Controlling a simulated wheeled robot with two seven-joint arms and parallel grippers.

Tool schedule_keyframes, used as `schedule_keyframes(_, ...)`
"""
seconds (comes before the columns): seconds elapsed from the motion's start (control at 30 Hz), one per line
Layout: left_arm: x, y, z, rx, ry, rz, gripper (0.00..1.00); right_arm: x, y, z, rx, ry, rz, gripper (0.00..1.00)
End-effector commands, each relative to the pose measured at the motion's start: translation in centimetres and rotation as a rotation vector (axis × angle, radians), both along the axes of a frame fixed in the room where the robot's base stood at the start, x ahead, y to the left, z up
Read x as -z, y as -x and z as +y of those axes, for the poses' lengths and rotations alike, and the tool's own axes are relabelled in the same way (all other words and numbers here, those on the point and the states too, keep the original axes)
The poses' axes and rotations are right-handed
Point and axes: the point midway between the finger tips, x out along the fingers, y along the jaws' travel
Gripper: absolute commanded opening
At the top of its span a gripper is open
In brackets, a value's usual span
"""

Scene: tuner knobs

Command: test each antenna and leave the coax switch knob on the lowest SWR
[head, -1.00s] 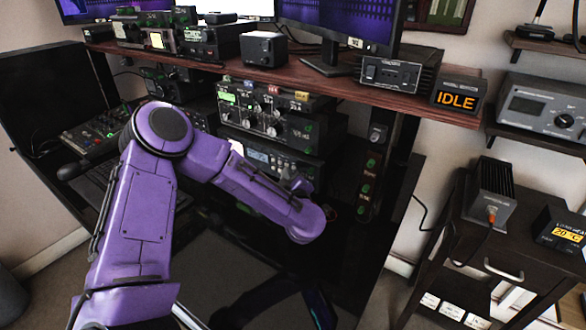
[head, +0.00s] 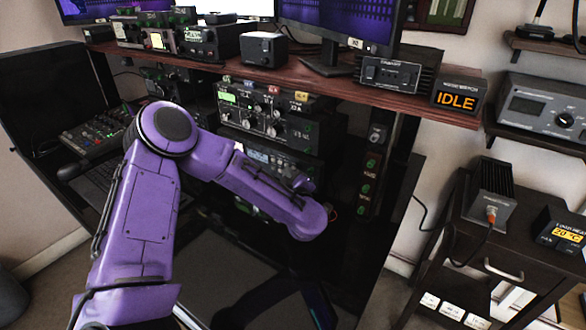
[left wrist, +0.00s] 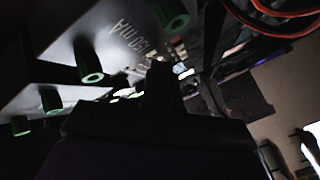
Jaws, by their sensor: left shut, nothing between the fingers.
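The tuner (head: 262,113), a dark box with several knobs, a lit green display and blue, red and yellow tags on top, sits under the shelf. I cannot tell which of its knobs is the coax switch knob. No SWR value is readable. My purple left arm reaches in front of the desk below the tuner, its gripper mostly hidden behind the forearm in the head view. In the left wrist view my left gripper (left wrist: 163,75) is dark, shut and empty, close to a panel (left wrist: 120,45) with several green knobs (left wrist: 90,66). My right gripper is not in view.
A sign reading IDLE (head: 456,98) stands at the right end of the wooden shelf (head: 330,88). A second radio sits below the tuner. A side cart (head: 490,235) stands at the right. Red cables (left wrist: 275,12) hang near the gripper in the left wrist view.

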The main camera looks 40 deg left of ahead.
Motion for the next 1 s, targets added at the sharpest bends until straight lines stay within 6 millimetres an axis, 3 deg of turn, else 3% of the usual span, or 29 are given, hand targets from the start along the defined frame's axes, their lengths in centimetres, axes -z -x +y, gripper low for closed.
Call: schedule_keyframes(1.0,0.00,-0.72,0.05,0.001,0.000,0.000,0.00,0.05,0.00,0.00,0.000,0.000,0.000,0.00)
